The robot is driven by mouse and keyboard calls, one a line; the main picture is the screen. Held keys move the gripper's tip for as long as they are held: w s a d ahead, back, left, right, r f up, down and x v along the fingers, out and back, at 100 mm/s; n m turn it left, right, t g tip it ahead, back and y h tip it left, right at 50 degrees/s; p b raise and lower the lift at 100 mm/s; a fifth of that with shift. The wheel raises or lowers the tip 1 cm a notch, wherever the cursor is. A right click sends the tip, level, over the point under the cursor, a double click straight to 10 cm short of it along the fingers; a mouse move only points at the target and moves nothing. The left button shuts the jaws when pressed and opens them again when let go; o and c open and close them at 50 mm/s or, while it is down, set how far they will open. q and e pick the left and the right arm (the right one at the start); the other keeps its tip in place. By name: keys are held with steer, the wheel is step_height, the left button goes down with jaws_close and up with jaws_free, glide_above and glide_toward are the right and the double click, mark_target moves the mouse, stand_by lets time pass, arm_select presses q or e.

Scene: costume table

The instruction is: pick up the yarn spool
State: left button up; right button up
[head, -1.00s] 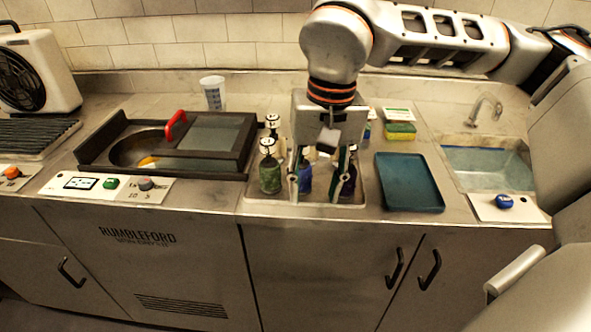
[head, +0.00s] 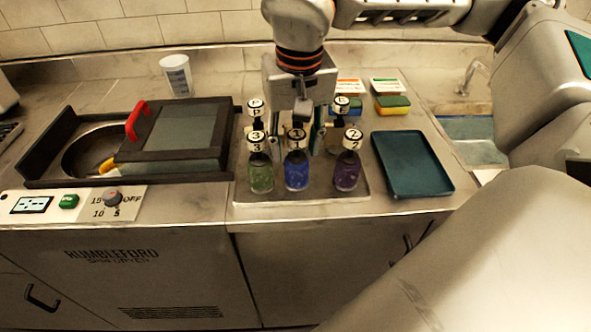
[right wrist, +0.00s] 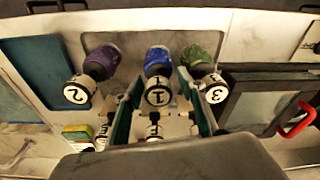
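I cannot make out a yarn spool for certain. A small yellow-orange thing (head: 108,165) shows at the edge of the round basin at left, partly hidden by the lid; its kind is unclear. My right gripper (head: 304,128) points down at the back of the bottle tray, its fingers apart, with the tips partly hidden behind the front bottles. In the right wrist view its two fingers (right wrist: 158,80) stand apart. The blue bottle marked 1 (right wrist: 158,58) appears between them, apparently not gripped. A pale beige thing (head: 334,139) is beside the right finger, mostly hidden. My left gripper is out of view.
Green (head: 261,177), blue (head: 297,175) and purple (head: 347,176) bottles stand along the tray front, with more capped bottles behind. A teal tray (head: 411,165) lies empty at right. Sponges (head: 392,105), a white cup (head: 176,75) and a red-handled lid (head: 180,138) are near.

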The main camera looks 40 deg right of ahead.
mark_target(296, 157)
step_height(296, 157, down, 4)
steer(key=shift+w+d+r, duration=0.1)
steer(key=shift+w+d, duration=0.05)
steer(key=c, duration=1.1)
steer(key=shift+r, duration=0.15)
